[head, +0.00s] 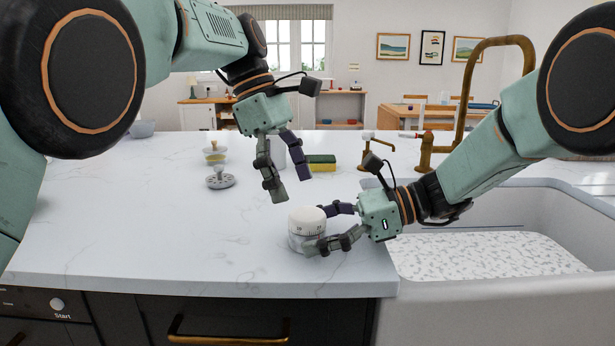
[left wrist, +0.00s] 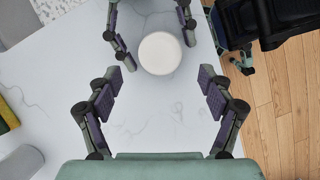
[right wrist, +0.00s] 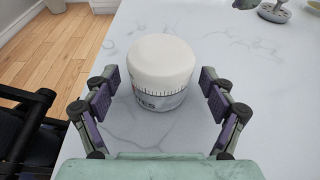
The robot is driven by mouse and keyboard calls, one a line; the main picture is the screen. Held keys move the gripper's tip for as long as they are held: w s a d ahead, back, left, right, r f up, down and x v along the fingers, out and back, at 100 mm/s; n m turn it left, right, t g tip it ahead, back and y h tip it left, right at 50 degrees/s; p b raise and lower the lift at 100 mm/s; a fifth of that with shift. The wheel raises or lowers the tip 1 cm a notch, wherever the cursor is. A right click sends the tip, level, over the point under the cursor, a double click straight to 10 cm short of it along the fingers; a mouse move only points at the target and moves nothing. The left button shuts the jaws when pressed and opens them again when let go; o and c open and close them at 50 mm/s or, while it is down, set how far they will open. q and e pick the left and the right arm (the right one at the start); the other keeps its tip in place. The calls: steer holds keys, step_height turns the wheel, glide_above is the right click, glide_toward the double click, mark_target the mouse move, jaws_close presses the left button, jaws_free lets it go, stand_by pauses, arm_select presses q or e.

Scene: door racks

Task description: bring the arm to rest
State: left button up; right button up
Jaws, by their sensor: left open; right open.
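My left gripper (head: 287,184) is open and empty, pointing down above the counter (head: 150,225). It shows at the bottom of the left wrist view (left wrist: 160,98) with nothing between its fingers. My right gripper (head: 322,229) is open and low over the counter, reaching left from the sink side. A white round timer (head: 306,232) with a printed scale stands upright on the counter at its fingertips. In the right wrist view the timer (right wrist: 160,75) is just ahead of and between the spread fingers, with gaps at both sides. The left wrist view shows its top (left wrist: 160,53).
A white sink (head: 500,312) with a brass tap (head: 457,100) lies at right, under my right arm. A green-yellow sponge (head: 321,162) and a grey strainer-like piece (head: 220,180) are farther back. Clear counter lies left of the timer; drawers are below its front edge.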

mark_target(302, 211)
steer(key=shift+d+r, duration=0.15)
steer(key=shift+d, duration=0.25)
steer(key=v, duration=1)
steer(key=shift+d+r, duration=0.15)
steer(key=shift+d, duration=0.2)
steer(key=shift+a, duration=0.2)
steer(key=x, duration=1)
steer(key=shift+a+f, duration=0.3)
steer(key=shift+a, duration=0.35)
arm_select(q)
steer(key=x, duration=0.5)
steer(key=shift+a+f, duration=0.1)
steer(key=shift+a+n, duration=0.1)
steer(key=shift+n, duration=0.3)
steer(key=shift+n+t, duration=0.4)
steer(key=shift+s+r+n, duration=0.1)
steer(key=shift+r+n, duration=0.25)
steer(key=shift+n, duration=0.35)
arm_select(e)
steer(key=shift+d, duration=0.1)
arm_select(q)
steer(key=s+v, duration=0.1)
steer(key=v, duration=1)
steer(key=shift+w+a+r, duration=0.2)
steer(key=shift+w+a, duration=0.05)
steer(key=shift+w, duration=0.15)
